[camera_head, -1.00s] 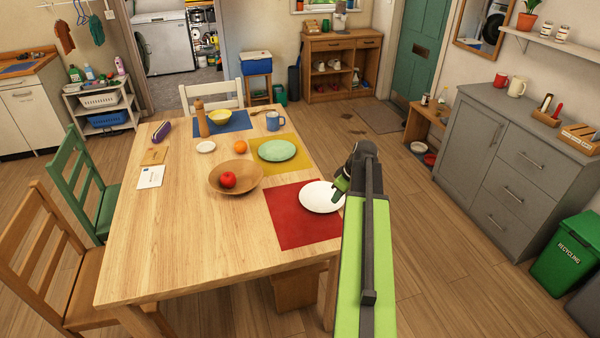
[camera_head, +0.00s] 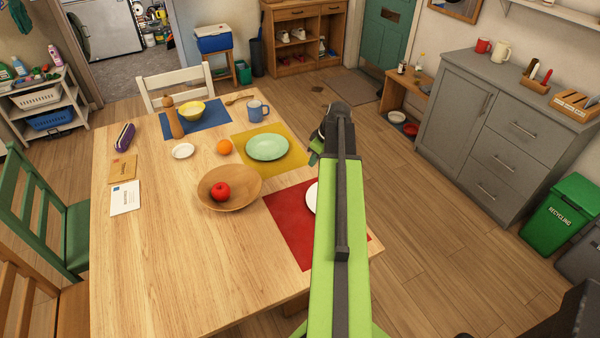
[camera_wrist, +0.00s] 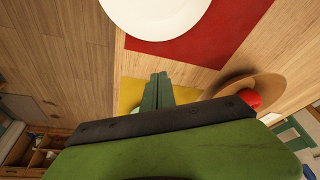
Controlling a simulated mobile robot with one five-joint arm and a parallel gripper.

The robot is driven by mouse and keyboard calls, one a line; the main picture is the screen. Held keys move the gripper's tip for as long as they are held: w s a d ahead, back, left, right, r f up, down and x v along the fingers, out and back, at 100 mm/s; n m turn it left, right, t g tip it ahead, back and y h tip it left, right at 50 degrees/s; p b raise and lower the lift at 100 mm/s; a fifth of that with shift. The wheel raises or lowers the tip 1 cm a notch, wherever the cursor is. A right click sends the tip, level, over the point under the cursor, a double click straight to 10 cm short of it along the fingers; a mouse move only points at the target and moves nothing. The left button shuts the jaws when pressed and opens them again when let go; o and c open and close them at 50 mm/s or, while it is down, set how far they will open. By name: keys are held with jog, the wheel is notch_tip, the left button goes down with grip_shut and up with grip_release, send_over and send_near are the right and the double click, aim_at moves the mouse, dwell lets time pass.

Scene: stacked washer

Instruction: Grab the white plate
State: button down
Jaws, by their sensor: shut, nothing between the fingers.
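The white plate (camera_head: 312,198) lies on the red placemat (camera_head: 288,222) near the table's right edge. In the head view my arm hides most of it, leaving only its left rim. In the wrist view the plate (camera_wrist: 155,12) shows at the top, cut off by the frame edge. My gripper (camera_head: 314,158) is past the plate, near the table's right edge beside the yellow placemat. In the wrist view its green fingers (camera_wrist: 158,90) are together and empty, apart from the plate.
A wooden bowl (camera_head: 242,196) with a red apple (camera_head: 220,191) stands left of the red mat. A green plate (camera_head: 267,147) lies on the yellow mat (camera_head: 245,160). An orange (camera_head: 224,147) and blue mug (camera_head: 258,111) stand farther back.

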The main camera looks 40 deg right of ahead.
jog(key=b, duration=1)
send_near(302, 181)
jog(key=x, duration=0.6)
jog(key=shift+w+f, duration=0.1)
jog(key=shift+w, duration=0.05)
jog(key=s, duration=0.3)
jog(key=shift+s+d+r+p, duration=0.3)
jog(key=shift+r, duration=0.05)
jog(key=shift+s, duration=0.15)
